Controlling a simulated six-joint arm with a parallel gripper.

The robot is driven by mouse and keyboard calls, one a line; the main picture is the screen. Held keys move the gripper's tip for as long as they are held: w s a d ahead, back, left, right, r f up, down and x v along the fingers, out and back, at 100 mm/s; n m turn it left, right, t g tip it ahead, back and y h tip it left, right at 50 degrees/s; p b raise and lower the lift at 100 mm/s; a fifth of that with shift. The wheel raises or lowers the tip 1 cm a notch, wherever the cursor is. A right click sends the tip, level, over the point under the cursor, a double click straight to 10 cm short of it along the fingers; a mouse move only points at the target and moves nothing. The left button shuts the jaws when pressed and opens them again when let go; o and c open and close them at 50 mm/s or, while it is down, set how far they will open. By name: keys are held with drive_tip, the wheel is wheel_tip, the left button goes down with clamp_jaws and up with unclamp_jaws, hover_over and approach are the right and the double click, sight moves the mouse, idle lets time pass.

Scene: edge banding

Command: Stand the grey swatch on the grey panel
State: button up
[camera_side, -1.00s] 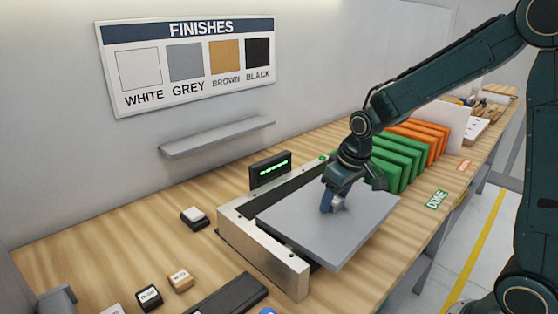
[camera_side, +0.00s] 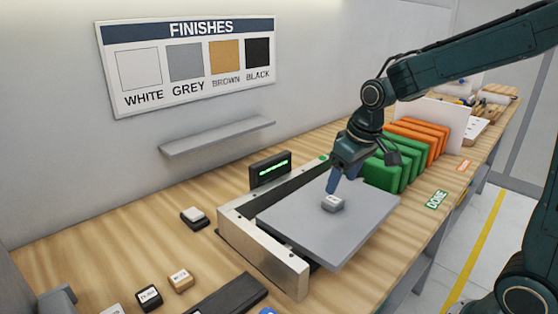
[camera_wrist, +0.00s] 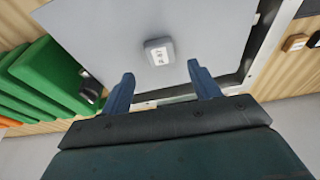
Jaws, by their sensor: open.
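The grey swatch (camera_side: 332,203) is a small grey block with a pale label on top. The swatch also shows in the wrist view (camera_wrist: 159,51), just beyond my fingertips, on the panel (camera_wrist: 100,35). My gripper (camera_side: 333,181) is above the swatch and apart from it. Its two blue fingers are spread with nothing between them in the wrist view (camera_wrist: 163,80).
A metal frame (camera_side: 262,250) borders the panel's left side, with a dark display (camera_side: 270,169) behind. Green slabs (camera_side: 385,170) and orange slabs (camera_side: 418,137) stand beyond my gripper. Other small blocks (camera_side: 180,279) lie at the front left. A DONE label (camera_side: 436,200) marks the right edge.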

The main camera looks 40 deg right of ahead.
drive_tip(key=v, duration=0.6)
drive_tip(key=shift+r, duration=0.1)
idle(0.5)
drive_tip(key=s+a+t, duration=0.1)
drive_tip(key=s+a, duration=0.1)
drive_tip(key=s, duration=0.7)
drive_tip(key=s+a+t, duration=0.1)
drive_tip(key=s+a, duration=0.1)
drive_tip(key=s, duration=0.6)
drive_tip(key=shift+s+r+t, duration=0.3)
drive_tip(key=shift+s+r, duration=0.05)
drive_tip(key=shift+s, duration=0.05)
idle(0.5)
